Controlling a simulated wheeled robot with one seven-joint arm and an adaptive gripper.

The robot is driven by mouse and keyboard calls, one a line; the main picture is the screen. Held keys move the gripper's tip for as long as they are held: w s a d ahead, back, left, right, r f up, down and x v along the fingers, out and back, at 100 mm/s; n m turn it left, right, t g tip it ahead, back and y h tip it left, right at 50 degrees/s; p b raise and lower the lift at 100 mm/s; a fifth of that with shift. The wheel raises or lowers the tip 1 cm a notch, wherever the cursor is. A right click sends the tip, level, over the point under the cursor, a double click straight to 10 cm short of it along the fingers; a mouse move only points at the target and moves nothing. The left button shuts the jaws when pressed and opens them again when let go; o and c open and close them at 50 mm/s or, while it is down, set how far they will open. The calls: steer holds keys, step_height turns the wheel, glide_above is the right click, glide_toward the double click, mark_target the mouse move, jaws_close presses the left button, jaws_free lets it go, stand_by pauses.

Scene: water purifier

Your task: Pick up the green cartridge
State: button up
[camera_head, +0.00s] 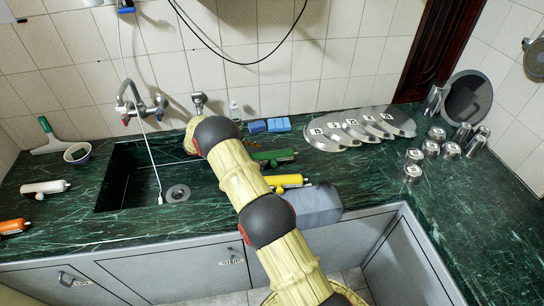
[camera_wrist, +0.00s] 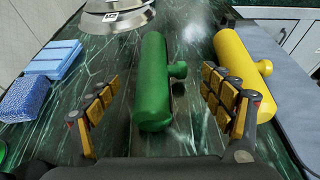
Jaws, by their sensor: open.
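The green cartridge (camera_head: 274,157) lies on the dark green marble counter, right of the sink and partly hidden behind my arm in the head view. In the wrist view the green cartridge (camera_wrist: 153,85) lies lengthwise between the two fingers, with a small knob on its right side. My gripper (camera_wrist: 160,105) is open, with one finger on each side of the cartridge and a visible gap to both. In the head view my gripper is hidden behind my arm.
A yellow cartridge (camera_wrist: 243,70) lies close beside the right finger. Blue sponges (camera_wrist: 52,62) lie to the left in the wrist view. Metal lids (camera_head: 345,130) and several small cups (camera_head: 430,150) stand to the right. The sink (camera_head: 130,185) and white (camera_head: 45,188) and orange (camera_head: 14,227) cartridges are left.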

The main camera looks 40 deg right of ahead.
mark_target(276, 157)
steer(key=x, duration=0.2)
steer(key=shift+s+d+f, duration=0.15)
steer(key=shift+d, duration=0.1)
steer(key=shift+r+b+x, duration=0.15)
steer(key=shift+b+x, duration=0.3)
steer(key=shift+x, duration=0.85)
steer(key=shift+r+b+x, duration=0.2)
steer(key=shift+b+x, duration=0.25)
steer(key=shift+x, duration=0.85)
steer(key=shift+s, duration=0.2)
steer(key=c, duration=0.3)
steer(key=c, duration=1.2)
